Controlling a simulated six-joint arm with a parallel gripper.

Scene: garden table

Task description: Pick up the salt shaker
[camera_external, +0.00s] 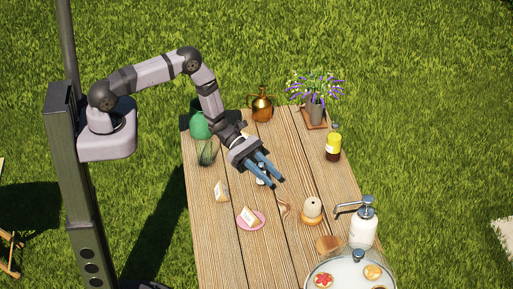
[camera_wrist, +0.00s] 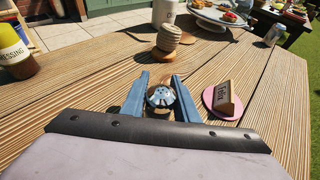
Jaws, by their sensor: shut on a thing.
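The salt shaker (camera_wrist: 161,97) has a shiny metal top with small holes. In the wrist view it stands between the two blue fingers of my gripper (camera_wrist: 160,92), which are closed on its sides. In the external view my gripper (camera_external: 270,176) reaches down over the wooden table (camera_external: 240,262). There the shaker (camera_external: 261,180) is mostly hidden behind the fingers, with only a small light part showing. I cannot tell whether its base touches the table.
A pink plate (camera_external: 261,224) with a small sign lies close by. A honey dipper (camera_external: 311,209) stands to the right, with a pump dispenser (camera_external: 363,228) beyond it. A dressing bottle (camera_external: 333,145), glass jar (camera_external: 207,153), copper pot (camera_external: 262,106) and flower pot (camera_external: 316,108) stand toward the far end.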

